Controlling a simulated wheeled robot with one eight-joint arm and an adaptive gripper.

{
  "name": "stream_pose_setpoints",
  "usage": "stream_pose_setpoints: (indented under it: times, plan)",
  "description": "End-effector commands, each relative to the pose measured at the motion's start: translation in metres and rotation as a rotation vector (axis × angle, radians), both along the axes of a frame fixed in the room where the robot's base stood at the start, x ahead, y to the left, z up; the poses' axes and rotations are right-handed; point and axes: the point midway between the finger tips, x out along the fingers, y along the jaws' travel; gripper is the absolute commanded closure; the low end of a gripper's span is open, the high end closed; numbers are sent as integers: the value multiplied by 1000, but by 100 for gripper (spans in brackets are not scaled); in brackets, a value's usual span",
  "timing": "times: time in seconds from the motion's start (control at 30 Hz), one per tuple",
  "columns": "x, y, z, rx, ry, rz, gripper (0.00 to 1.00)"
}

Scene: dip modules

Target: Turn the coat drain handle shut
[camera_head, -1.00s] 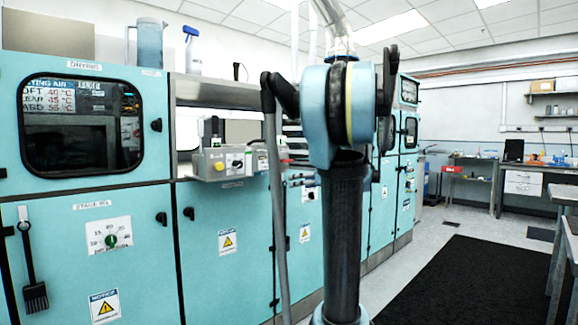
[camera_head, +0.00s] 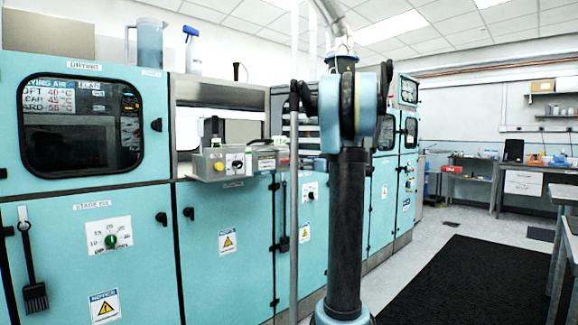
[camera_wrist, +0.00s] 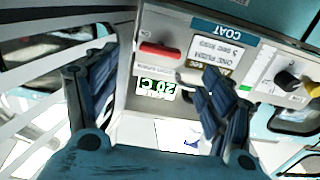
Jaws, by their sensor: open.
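In the wrist view, which looks upside down, a grey panel carries a blue label reading COAT (camera_wrist: 222,27). A red bar-shaped handle (camera_wrist: 160,49) sits on this panel, lying nearly level in the picture. I take it for the coat drain handle; the small print by it is not readable. My gripper (camera_wrist: 155,75) is open, with one dark blue finger left and one right of the handle in the picture. Nothing is between the fingers, and I see no contact with the handle. In the head view my arm hides the gripper.
A black knob (camera_wrist: 287,79) is at right. A black mat (camera_head: 465,280) covers the floor at right.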

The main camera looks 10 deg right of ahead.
Motion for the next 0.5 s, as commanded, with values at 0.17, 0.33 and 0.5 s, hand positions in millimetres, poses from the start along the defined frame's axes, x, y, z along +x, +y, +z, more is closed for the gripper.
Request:
stream_pose_setpoints:
  times: [0.17,0.33,0.5]
  plan:
    - [26,20,0,0,0,4,25]
    - [49,37,0,0,0,3,25]
    - [65,48,0,0,0,2,25]
